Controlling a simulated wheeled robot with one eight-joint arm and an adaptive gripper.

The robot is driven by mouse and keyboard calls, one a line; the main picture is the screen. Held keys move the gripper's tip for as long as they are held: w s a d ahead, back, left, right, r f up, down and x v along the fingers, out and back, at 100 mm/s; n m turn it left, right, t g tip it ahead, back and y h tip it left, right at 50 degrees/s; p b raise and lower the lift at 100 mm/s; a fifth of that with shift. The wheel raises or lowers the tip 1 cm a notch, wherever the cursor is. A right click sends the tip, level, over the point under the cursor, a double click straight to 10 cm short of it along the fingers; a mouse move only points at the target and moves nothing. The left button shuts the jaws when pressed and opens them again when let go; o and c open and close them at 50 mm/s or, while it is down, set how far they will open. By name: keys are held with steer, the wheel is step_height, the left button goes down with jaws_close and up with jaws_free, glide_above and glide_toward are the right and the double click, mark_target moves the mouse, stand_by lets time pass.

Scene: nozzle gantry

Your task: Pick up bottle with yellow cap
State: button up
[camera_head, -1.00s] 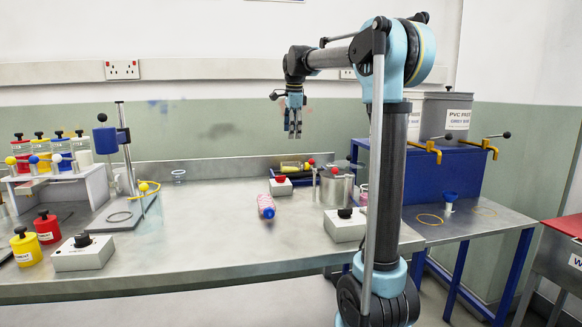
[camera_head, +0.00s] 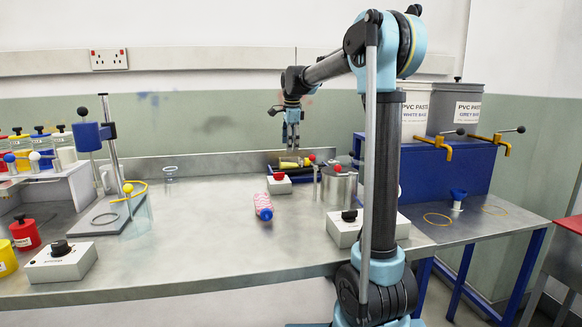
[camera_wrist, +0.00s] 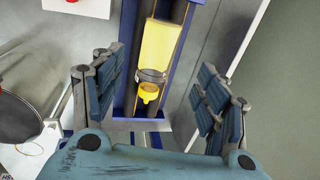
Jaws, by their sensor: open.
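In the head view the yellow bottle (camera_head: 289,162) lies at the back of the bench, partly hidden by my gripper (camera_head: 291,142). My gripper points down above the tray. In the wrist view its two fingers stand wide apart, one on each side of the bottle, and my gripper (camera_wrist: 161,65) is open and empty.
A pink bottle with a blue cap (camera_head: 263,205) lies mid-bench. A steel pot (camera_head: 339,188) and a white box with a red knob (camera_head: 279,184) stand near the tray. The paste tanks (camera_head: 455,108) are to the right.

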mark_target(289, 160)
steer(key=shift+w+a+f, duration=0.1)
steer(key=shift+w+f, duration=0.1)
steer(key=shift+f, duration=1.1)
steer(key=shift+w+a+f, duration=0.1)
steer(key=shift+w+f, duration=0.1)
steer(key=shift+f, duration=1.15)
steer(key=shift+w+a+f, duration=0.1)
steer(key=shift+w+f, duration=0.1)
steer(key=shift+f, duration=1.1)
steer(key=c, duration=1.2)
